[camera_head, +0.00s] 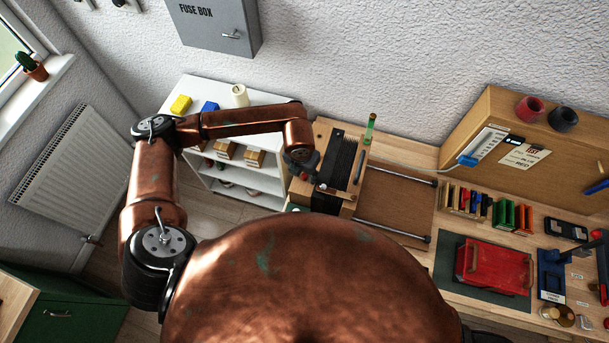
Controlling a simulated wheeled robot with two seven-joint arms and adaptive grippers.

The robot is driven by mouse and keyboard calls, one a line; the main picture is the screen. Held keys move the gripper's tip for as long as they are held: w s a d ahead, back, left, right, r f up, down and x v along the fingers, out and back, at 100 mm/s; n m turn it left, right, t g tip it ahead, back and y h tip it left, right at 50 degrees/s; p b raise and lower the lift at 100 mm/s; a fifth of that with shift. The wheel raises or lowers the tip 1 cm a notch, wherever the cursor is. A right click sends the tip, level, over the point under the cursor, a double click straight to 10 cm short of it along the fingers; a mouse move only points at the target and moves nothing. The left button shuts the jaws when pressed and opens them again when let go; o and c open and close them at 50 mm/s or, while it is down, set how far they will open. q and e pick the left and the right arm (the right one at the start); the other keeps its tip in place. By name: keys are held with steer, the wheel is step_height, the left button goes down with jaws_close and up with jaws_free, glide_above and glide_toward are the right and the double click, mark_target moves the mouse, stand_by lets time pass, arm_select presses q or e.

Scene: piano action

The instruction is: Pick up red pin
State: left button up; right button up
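A wooden piano action block (322,133) with a dark row of parts stands at the left end of the bench. A small red spot (303,176), which may be the red pin, shows at its left side. My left gripper (310,181) points down right beside that spot, over the block's near left part. Its fingers are small and dark here, so I cannot tell whether they are open, shut or touching the red spot. My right gripper is not in view.
Two metal rails (394,231) run right from the block over a brown board (396,201). A red case (494,268) and upright coloured pieces (503,213) lie right. White shelves (262,186) stand left.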

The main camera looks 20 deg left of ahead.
arm_select(q)
steer(key=c, duration=0.9)
steer(key=shift+c, duration=0.2)
steer(key=shift+r, duration=0.15)
